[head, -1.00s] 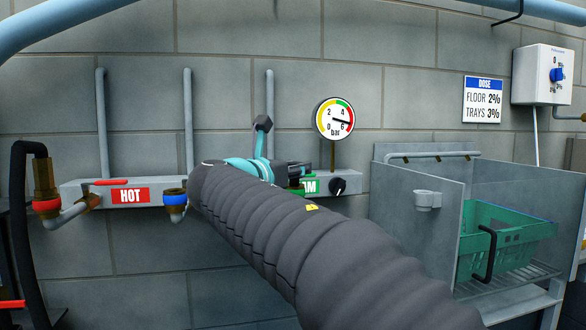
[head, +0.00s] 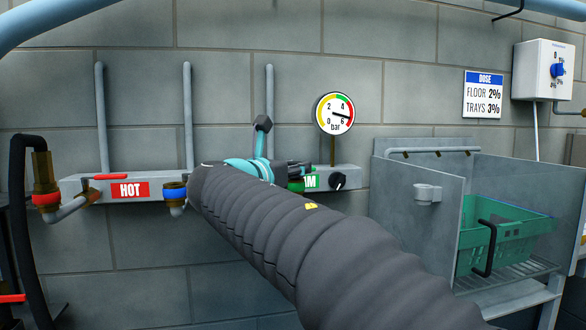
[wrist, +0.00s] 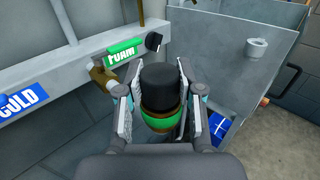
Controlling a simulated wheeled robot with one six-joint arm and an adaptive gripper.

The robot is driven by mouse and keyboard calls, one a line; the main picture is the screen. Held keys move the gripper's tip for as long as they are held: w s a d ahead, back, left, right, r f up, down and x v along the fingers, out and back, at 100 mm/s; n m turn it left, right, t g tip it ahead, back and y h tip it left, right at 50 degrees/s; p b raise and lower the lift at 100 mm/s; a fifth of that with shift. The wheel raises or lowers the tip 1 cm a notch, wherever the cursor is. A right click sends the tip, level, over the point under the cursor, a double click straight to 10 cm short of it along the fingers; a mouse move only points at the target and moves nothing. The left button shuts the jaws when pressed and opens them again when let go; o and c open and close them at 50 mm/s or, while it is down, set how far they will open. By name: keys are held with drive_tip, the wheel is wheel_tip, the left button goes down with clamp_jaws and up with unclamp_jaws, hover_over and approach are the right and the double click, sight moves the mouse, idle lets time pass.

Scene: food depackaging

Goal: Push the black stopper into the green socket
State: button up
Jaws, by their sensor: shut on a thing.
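The black stopper (wrist: 160,86) is a dark cylinder between the fingers of my gripper (wrist: 158,92) in the wrist view. My gripper is shut on it. The green socket (wrist: 160,121) shows as a green ring with a brownish band, directly below the stopper in that picture. The stopper lines up with the socket and seems to meet it, but how deep it sits cannot be told. In the head view my arm covers most of the gripper (head: 298,168), the stopper and the socket.
The grey manifold carries a HOT label (head: 130,190), a COLD label (wrist: 24,97) and a green FOAM label (wrist: 125,51). A black knob (head: 338,181) and pressure gauge (head: 335,114) are close by. A grey sink (head: 415,225) with a green crate (head: 515,232) stands right.

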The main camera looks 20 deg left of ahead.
drive_tip(key=shift+f, duration=0.2)
drive_tip(key=o, duration=1.1)
